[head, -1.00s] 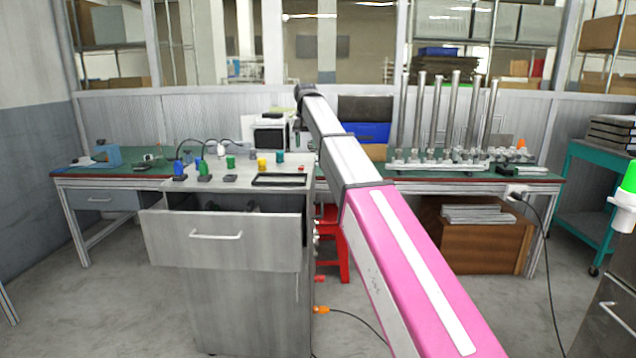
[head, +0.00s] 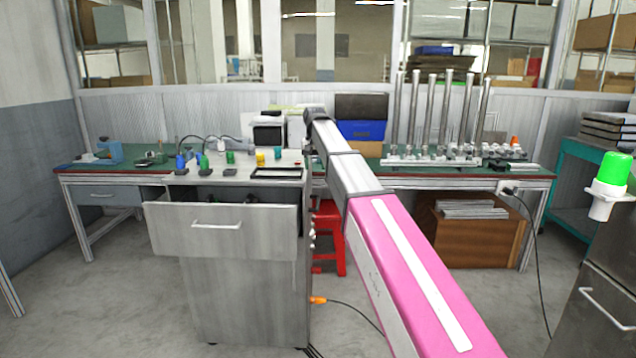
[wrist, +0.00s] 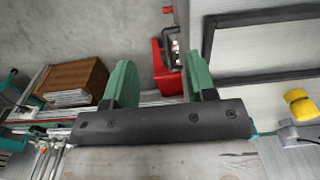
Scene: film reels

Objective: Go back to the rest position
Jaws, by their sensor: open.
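My gripper (wrist: 160,82) shows in the wrist view as two green fingers standing well apart on a dark bar. It is open, with nothing between the fingers. In the head view my arm reaches away from the lower right toward the back bench, and the gripper at its far end cannot be made out. The arm's far end appears just right of the grey cabinet (head: 245,300). In the wrist view the red stool (wrist: 168,62) lies beyond the fingers, and a black-framed tray (wrist: 250,78) is to their right.
The cabinet's drawer (head: 180,230) is pulled out. Small coloured parts, including a yellow one (head: 260,159), stand on its top. A green bench (head: 540,174) with several upright metal posts is behind. A green-topped lamp (head: 612,170) is at right. Floor at left is clear.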

